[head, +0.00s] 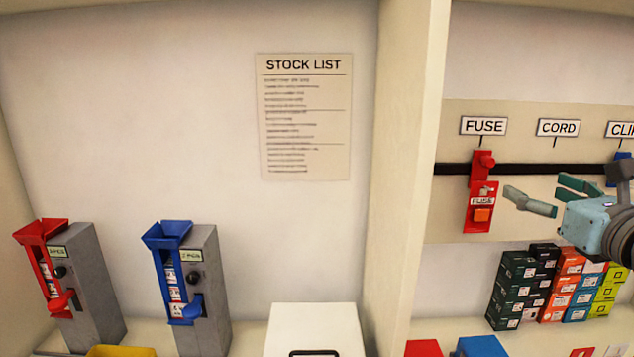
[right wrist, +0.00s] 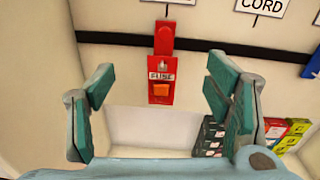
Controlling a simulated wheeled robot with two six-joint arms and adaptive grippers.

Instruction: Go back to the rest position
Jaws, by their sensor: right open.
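My right gripper (head: 550,198) is at the right side of the head view, in front of the label board. Its fingers are spread and nothing is between them. In the right wrist view the open fingers (right wrist: 160,100) frame the red fuse holder (right wrist: 160,70). That red fuse holder (head: 481,200) hangs on the black rail under the FUSE sign, just left of the fingertips in the head view, with an orange piece at its lower part. The gripper appears apart from it. My left gripper is not in view.
A tall divider (head: 405,170) separates the two bays. Stacked small boxes (head: 560,285) stand below the board (head: 455,215). A white box (head: 316,325) is at the bottom centre.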

